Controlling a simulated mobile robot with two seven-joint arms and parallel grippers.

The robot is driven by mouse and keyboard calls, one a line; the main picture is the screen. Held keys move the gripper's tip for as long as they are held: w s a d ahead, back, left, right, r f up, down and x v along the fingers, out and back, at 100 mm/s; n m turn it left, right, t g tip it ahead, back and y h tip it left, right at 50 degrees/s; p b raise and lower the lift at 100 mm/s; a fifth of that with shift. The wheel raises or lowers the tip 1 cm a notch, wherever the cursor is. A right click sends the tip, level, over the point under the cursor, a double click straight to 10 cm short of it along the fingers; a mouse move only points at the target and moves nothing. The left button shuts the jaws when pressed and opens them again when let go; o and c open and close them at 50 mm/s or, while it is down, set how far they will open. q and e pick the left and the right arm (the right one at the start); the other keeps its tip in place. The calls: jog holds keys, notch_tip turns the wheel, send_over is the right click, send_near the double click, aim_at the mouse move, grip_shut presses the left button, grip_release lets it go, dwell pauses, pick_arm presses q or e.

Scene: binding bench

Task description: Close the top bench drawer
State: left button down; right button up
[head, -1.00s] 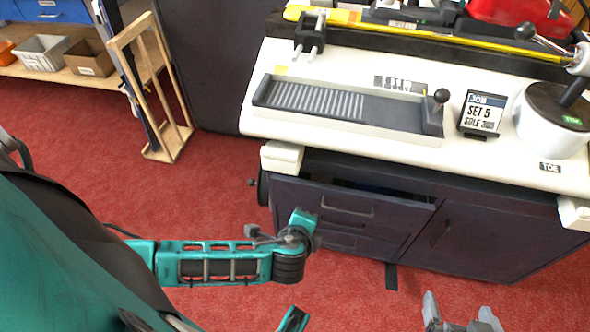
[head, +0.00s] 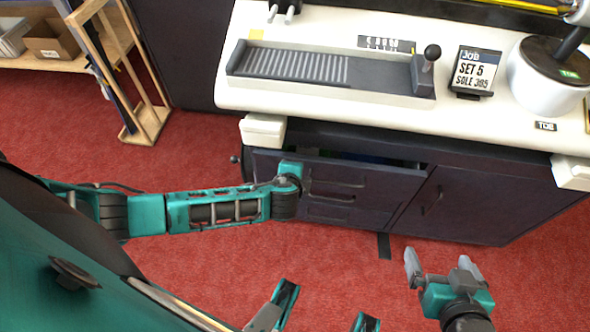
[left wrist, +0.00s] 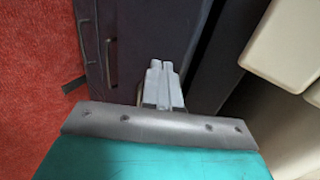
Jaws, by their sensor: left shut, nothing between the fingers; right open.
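The top bench drawer (head: 385,183) is the upper dark drawer on the left of the cabinet. In the head view it stands slightly open, with a narrow dark gap above its front. Its handle (head: 340,184) is partly behind my left wrist. My left gripper (left wrist: 165,66) is shut and empty, with its fingertips against or very close to the dark drawer front in the left wrist view; I cannot tell if they touch. In the head view its fingers are mostly hidden by the wrist. My right gripper (head: 440,266) is open and empty, above the floor in front of the cabinet.
The white benchtop (head: 330,112) overhangs the drawers and carries a grey tray (head: 300,85), a job sign (head: 473,72) and a white pot (head: 535,90). A cabinet door (head: 460,205) is right of the drawers. A wooden stand (head: 147,125) is at left. Red floor lies clear in front.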

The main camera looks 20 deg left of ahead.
aim_at(298, 154)
pick_arm(q)
jog(key=shift+w+a, duration=0.2)
jog(key=shift+w, duration=0.3)
jog(key=shift+w+a, duration=0.15)
jog(key=shift+w, duration=0.3)
jog(key=w, duration=0.2)
jog(key=w+a+b, duration=0.1)
jog(key=shift+w, duration=0.35)
jog(key=shift+w+a, duration=0.1)
jog(key=shift+w, duration=0.2)
jog(key=shift+w+r, duration=0.15)
jog(key=shift+r, duration=0.05)
jog(key=shift+a, duration=0.1)
